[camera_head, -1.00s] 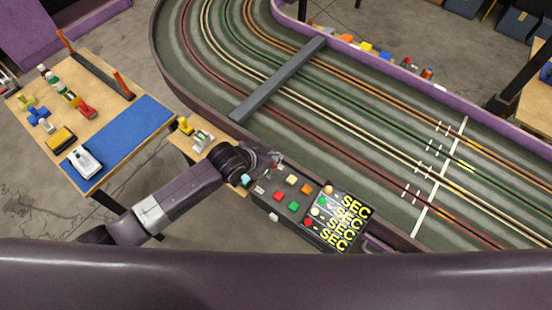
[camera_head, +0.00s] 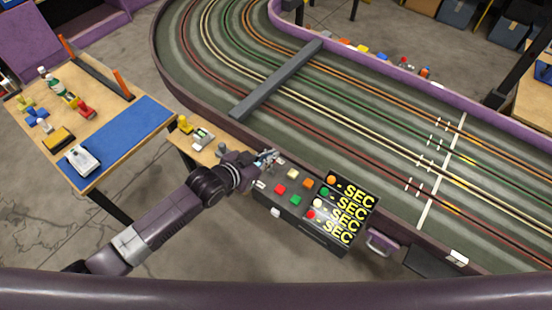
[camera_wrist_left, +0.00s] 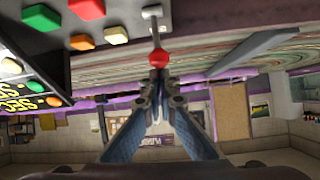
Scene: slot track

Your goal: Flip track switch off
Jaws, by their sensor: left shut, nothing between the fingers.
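The track switch shows in the left wrist view as a thin metal lever with a red ball tip (camera_wrist_left: 159,58), rising from a pale base on the dark control box. My left gripper (camera_wrist_left: 159,77) is shut and empty, its fingertips right at the red ball; I cannot tell if they touch it. In the head view my left gripper (camera_head: 269,157) is at the upper left end of the control box (camera_head: 268,200), and the lever is not clear there. My right gripper is not in view.
The control box carries several coloured buttons and a yellow-lettered SEC display (camera_head: 350,212). The slot track (camera_head: 370,125) with a grey bridge (camera_head: 280,78) lies behind it. A wooden table (camera_head: 100,85) with a blue mat (camera_head: 120,142) stands at left.

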